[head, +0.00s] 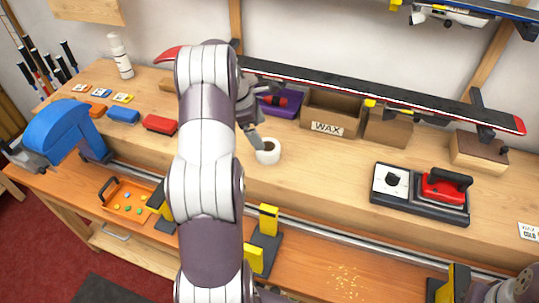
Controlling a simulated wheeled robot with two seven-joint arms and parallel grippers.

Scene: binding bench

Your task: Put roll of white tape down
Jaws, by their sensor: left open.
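The roll of white tape (268,155) sits on the wooden bench top, with its dark core facing up. My left gripper (256,137) is just behind and above the roll, with a grey finger reaching down at the roll's rim. It is open; I cannot tell whether the finger touches the roll. My left forearm hides part of the gripper and the bench to its left.
Behind the roll are a purple bin (279,105), a cardboard WAX box (331,115) and a ski (390,88) lying above them. A red waxing iron (445,187) on its base is to the right. Yellow-and-black vise blocks (268,220) stand in front. Bench right of the roll is clear.

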